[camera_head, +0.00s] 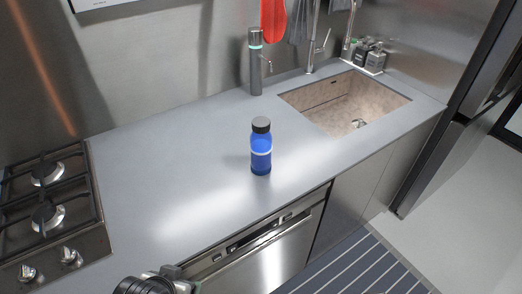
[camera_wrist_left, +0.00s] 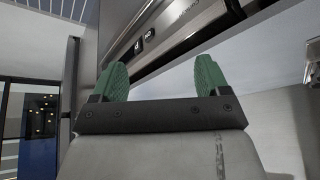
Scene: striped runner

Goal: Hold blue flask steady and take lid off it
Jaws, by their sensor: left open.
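The blue flask (camera_head: 261,153) stands upright on the grey counter (camera_head: 190,150), a little left of the sink. Its dark lid (camera_head: 261,125) is on top. A pale band runs around its body. Part of my left arm shows at the bottom edge of the head view, below the counter's front and well apart from the flask. In the left wrist view my left gripper (camera_wrist_left: 161,80) is open, its two green fingers wide apart with nothing between them. The flask is not in the left wrist view. My right gripper is in neither view.
A gas hob (camera_head: 50,210) is at the left. A sink (camera_head: 345,101) with a tap lies to the right. A grey dispenser (camera_head: 255,65) stands by the back wall. A dishwasher (camera_head: 260,250) is under the counter. The counter around the flask is clear.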

